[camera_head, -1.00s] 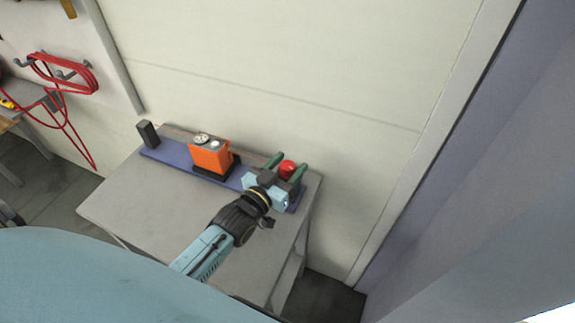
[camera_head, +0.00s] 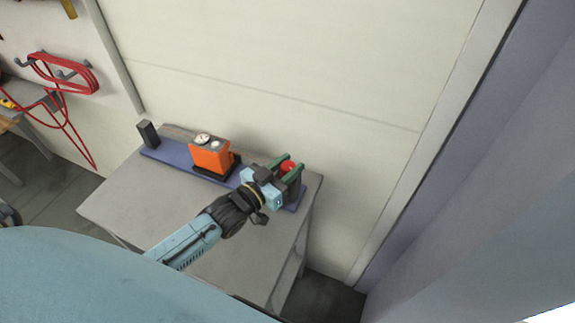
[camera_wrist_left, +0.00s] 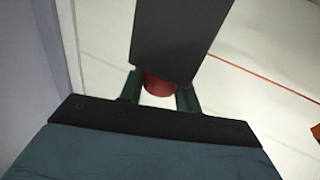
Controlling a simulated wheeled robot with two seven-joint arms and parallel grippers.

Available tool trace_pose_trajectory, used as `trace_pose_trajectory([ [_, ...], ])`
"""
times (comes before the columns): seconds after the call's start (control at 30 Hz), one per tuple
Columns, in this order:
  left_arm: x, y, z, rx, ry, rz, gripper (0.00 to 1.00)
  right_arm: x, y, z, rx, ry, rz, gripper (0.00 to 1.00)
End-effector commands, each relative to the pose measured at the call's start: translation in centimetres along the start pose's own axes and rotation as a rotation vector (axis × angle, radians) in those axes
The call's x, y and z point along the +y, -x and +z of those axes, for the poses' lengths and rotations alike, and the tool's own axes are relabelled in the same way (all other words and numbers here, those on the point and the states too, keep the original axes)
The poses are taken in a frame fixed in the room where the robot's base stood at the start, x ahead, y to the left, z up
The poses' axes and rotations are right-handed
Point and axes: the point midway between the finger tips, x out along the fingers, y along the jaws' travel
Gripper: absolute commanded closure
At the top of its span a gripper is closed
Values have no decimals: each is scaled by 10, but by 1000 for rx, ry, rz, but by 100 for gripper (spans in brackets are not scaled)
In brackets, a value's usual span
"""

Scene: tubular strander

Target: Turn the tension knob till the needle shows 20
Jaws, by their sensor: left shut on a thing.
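The red tension knob (camera_head: 288,167) is at the right end of a blue base (camera_head: 172,152) on the grey table. My left gripper (camera_head: 287,167) has its green fingers on either side of the knob and is shut on it. An orange instrument box (camera_head: 210,155) with round white dials (camera_head: 203,139) on top stands mid-base. The needle is too small to read. My right gripper is not in view.
A dark upright block (camera_head: 148,133) stands at the base's left end. The grey table (camera_head: 150,195) is clear in front of the base. A pale wall (camera_head: 280,70) stands close behind. Red cable (camera_head: 65,75) hangs at the left.

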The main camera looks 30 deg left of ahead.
Motion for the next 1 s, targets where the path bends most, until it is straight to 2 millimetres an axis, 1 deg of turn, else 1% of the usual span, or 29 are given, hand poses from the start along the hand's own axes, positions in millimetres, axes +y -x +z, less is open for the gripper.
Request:
trace_pose_trajectory([
  [0.2, 0, -1, -1, -1, -6, 131, 90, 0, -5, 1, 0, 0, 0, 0],
  [0.4, 0, -1, -1, -5, -1, 220, 90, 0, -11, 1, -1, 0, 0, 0],
  [0.83, 0, 0, -2, -8, 5, 240, 90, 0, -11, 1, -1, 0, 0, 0],
  [0.87, 0, 0, -2, -8, 5, 240, 63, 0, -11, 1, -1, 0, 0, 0],
  [0.9, 0, 0, -2, -8, 4, 239, 58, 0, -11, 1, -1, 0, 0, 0],
  [1.0, 0, 0, -1, -9, 4, 239, 47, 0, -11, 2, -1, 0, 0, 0],
])
